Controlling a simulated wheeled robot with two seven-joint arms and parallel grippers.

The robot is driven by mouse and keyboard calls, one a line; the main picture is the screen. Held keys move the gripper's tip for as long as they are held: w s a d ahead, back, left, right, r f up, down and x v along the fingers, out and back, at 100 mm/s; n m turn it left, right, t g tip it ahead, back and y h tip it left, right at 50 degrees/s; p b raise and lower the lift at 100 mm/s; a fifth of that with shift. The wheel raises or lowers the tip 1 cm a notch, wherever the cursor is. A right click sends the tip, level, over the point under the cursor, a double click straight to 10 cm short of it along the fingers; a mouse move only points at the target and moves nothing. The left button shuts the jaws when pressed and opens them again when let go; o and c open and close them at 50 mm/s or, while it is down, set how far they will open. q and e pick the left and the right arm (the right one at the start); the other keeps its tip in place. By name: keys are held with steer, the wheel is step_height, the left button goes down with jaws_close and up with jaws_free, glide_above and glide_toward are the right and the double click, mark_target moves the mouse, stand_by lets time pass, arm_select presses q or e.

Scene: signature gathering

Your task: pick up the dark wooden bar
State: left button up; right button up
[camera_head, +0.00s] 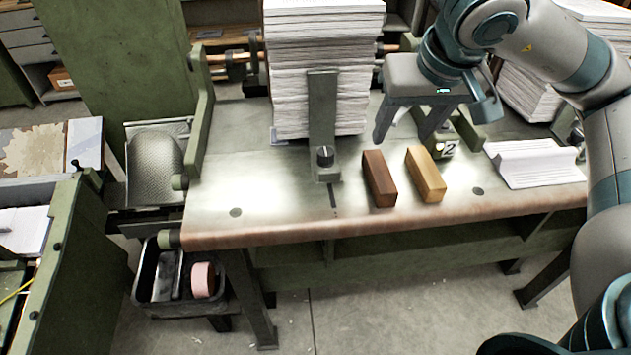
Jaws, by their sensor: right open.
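The dark wooden bar (379,179) lies on the metal worktable, near its front edge and just right of the upright green-grey stop. A lighter, yellowish wooden bar (425,174) lies to its right, with a narrow gap between them. My right gripper (404,140) is open and empty, above and behind the two bars, with its fingers pointing down. It appears apart from both bars. My left gripper is out of view.
A tall paper stack (318,70) stands behind the metal stop (323,125). An open white booklet (535,162) lies at the right of the worktable (270,205). The left tabletop is clear.

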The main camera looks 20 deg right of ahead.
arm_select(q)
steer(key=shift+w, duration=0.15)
arm_select(e)
steer(key=shift+d+r, duration=0.1)
steer(key=shift+r, duration=0.1)
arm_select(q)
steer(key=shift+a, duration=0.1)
arm_select(e)
steer(key=shift+w+f, duration=0.1)
glide_toward(380, 168)
steer(key=x, duration=0.2)
steer(key=shift+w+f, duration=0.1)
steer(key=shift+f, duration=0.3)
steer(key=shift+p+x, duration=0.45)
steer(key=shift+x, duration=0.35)
steer(key=shift+w+f, duration=0.15)
steer(key=shift+f, duration=0.25)
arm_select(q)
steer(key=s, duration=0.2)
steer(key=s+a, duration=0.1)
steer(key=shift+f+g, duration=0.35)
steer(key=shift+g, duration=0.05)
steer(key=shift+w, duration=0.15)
